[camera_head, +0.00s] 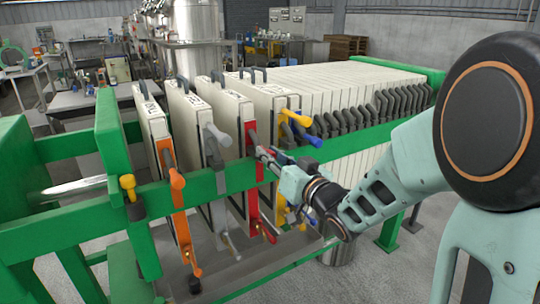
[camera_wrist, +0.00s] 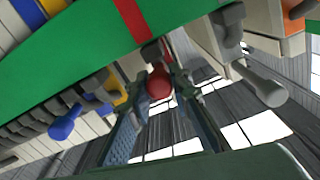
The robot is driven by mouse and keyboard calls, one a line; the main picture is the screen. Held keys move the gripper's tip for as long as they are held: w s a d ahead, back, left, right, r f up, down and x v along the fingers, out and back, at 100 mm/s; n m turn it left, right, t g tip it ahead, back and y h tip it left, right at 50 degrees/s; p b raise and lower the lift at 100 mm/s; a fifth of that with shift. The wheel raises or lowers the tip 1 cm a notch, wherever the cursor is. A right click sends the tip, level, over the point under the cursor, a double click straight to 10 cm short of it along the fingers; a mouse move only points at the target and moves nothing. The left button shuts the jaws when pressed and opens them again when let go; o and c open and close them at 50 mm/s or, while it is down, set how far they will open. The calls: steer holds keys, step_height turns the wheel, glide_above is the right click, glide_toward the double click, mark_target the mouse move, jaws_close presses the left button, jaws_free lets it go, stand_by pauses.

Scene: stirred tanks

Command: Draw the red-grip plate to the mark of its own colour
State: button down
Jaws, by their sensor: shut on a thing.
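The red-grip plate (camera_head: 232,109) is a pale upright slab, third from the left among the spread plates. Its red grip (camera_wrist: 158,85) is a round knob between my fingers in the wrist view. My gripper (camera_head: 268,160) is shut on that grip, and in the head view it largely hides it. A red stripe (camera_head: 252,180) crosses the green side rail close by the grip. In the wrist view the red stripe (camera_wrist: 131,18) lies just above the knob. I cannot tell whether plate and stripe line up exactly.
To the left stand the grey-grip plate (camera_head: 190,115) and orange-grip plate (camera_head: 151,125), with gaps between. To the right are a yellow grip (camera_head: 297,118), a blue grip (camera_head: 312,140) and a tight pack of plates (camera_head: 345,80). A green rail (camera_head: 345,145) runs along the front.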

steer(key=c, duration=1.7)
jaws_free()
steer(key=shift+c, duration=0.2)
steer(key=v, duration=0.7)
steer(key=shift+s+d, duration=0.15)
steer(key=shift+s, duration=0.1)
